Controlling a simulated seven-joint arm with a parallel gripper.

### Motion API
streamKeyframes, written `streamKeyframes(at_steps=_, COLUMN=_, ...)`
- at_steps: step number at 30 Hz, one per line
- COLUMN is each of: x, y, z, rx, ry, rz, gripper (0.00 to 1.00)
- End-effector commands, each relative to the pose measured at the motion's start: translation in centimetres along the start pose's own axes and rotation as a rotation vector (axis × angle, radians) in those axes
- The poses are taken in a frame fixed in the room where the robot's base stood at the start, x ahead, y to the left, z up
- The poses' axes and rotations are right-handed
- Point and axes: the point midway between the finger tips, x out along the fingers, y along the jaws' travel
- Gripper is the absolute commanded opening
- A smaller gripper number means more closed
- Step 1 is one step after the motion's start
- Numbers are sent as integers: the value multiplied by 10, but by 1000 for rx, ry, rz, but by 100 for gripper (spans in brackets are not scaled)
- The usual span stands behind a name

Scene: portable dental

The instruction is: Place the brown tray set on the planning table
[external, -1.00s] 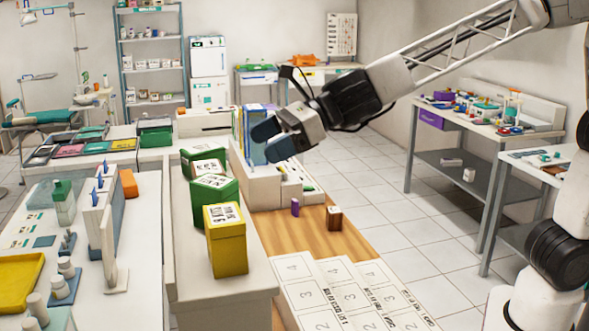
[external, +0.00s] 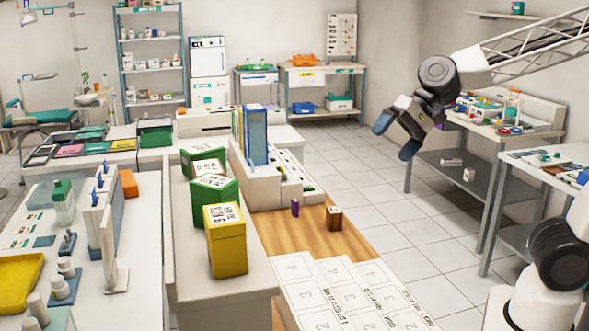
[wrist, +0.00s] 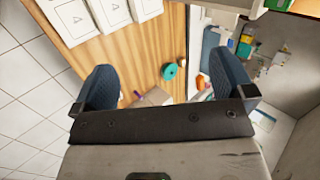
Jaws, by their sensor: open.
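A small brown block with a pale marking (external: 334,218), possibly the brown tray set, stands on the wooden tabletop (external: 285,235). I cannot tell for sure which surface is the planning table. My gripper (external: 397,135) is open and empty, raised over the floor side to the right of the wooden table, apart from everything. In the wrist view my gripper's fingers (wrist: 165,80) are spread wide.
A purple block (external: 295,207) stands near the brown one. White numbered sheets (external: 340,290) cover the table's near end. Yellow (external: 226,245) and green boxes (external: 214,195) stand on the ledge to the left. A cluttered side table (external: 500,130) is behind the arm.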

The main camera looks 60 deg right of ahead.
Motion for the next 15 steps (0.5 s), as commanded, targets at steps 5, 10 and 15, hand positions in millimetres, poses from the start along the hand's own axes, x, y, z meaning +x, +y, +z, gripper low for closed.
streamKeyframes(at_steps=5, x=-34, y=77, z=-3, rx=-263, ry=30, rz=178, gripper=100)
streamKeyframes(at_steps=10, x=-65, y=149, z=-4, rx=-488, ry=29, rz=370, gripper=100)
streamKeyframes(at_steps=15, x=-90, y=204, z=-2, rx=-647, ry=6, rz=534, gripper=100)
